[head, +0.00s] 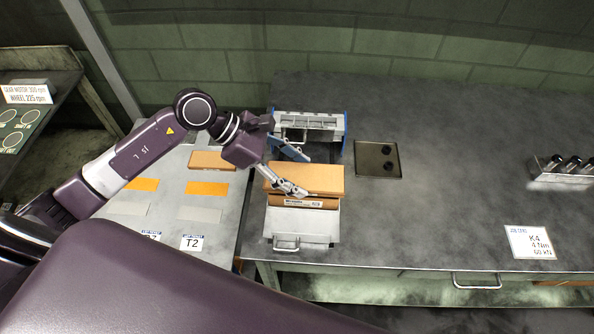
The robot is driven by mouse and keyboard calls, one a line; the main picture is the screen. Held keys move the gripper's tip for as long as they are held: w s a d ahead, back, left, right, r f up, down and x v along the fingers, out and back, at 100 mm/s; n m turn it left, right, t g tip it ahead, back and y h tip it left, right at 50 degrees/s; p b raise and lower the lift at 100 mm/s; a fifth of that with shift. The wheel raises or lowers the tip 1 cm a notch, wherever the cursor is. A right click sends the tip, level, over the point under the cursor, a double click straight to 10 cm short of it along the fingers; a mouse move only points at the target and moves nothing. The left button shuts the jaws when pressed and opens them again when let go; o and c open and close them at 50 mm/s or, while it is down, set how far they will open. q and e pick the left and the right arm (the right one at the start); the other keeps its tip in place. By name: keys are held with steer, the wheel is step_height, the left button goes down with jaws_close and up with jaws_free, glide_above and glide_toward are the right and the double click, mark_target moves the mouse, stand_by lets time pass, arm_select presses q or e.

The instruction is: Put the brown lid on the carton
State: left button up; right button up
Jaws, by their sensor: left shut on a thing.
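The brown lid (315,176) is a flat brown panel above the carton, near the middle of the head view. The carton (318,203) shows only a narrow brown front with a printed label below the lid. My left gripper (291,188) reaches down from the upper left and is shut on the lid near its front left. I cannot tell whether the lid touches the carton or is slightly above it. The carton's inside is hidden. My right gripper is out of view.
A grey case with a handle (302,226) is in front of the carton. A blue-sided grey unit (310,127) stands behind. A dark tray (378,159) is to the right. Another brown flat piece (212,161) lies on the left table. The bench's right middle is clear.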

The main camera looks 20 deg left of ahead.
arm_select(q)
steer(key=shift+b, duration=0.35)
stand_by(0.7)
steer(key=shift+f+b, duration=1.3)
steer(key=shift+b, duration=0.05)
steer(key=o, duration=0.9)
steer(key=shift+o, duration=0.2)
steer(key=shift+a, duration=0.1)
steer(key=v, duration=1.2)
